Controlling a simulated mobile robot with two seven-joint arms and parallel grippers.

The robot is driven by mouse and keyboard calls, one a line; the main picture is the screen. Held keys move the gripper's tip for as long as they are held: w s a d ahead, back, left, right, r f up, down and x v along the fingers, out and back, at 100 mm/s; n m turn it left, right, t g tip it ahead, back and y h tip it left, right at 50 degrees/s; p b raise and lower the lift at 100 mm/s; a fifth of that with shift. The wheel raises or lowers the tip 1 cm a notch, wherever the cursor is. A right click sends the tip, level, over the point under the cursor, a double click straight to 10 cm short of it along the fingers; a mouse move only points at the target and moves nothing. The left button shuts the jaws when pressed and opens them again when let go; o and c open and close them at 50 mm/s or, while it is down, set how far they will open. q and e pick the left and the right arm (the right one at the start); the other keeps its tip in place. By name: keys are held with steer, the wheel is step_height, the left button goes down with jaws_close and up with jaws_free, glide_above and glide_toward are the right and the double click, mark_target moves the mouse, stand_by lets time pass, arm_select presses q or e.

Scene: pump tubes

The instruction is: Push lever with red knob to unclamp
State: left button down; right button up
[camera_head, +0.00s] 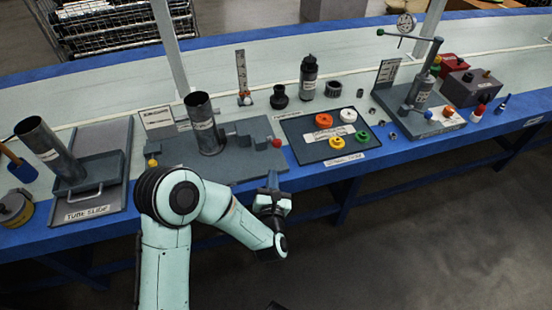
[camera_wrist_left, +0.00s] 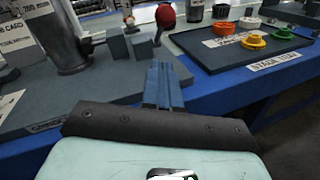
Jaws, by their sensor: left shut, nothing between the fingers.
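The red knob (camera_head: 277,142) sits at the right end of the grey clamp fixture (camera_head: 240,165). In the left wrist view the red knob (camera_wrist_left: 165,14) tops a thin lever stem at the upper middle. A grey metal tube (camera_head: 204,125) stands upright in the fixture, and its lower part shows in the left wrist view (camera_wrist_left: 65,45). My left gripper (camera_head: 272,178) is at the table's front edge, just below the knob in the picture. Its fingers (camera_wrist_left: 163,70) are shut and empty, pointing toward the knob, with a gap visible between.
A dark tray (camera_head: 300,153) with coloured rings lies right of the knob. A tilted tube (camera_head: 48,145) rests on the tube slide (camera_head: 92,205) at left. The floor in front is clear.

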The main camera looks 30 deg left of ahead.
mark_target(274, 141)
arm_select(q)
steer(key=w, duration=0.1)
steer(key=w+a+r, duration=0.1)
steer(key=w, duration=0.1)
steer(key=w+a+r, duration=0.1)
steer(key=shift+w, duration=0.3)
steer(key=shift+w+a+r, duration=0.1)
steer(key=shift+w+r, duration=0.15)
steer(key=shift+w, duration=0.1)
arm_select(e)
steer(key=shift+s+f, duration=0.45)
steer(key=shift+s, duration=0.1)
steer(key=shift+r, duration=0.1)
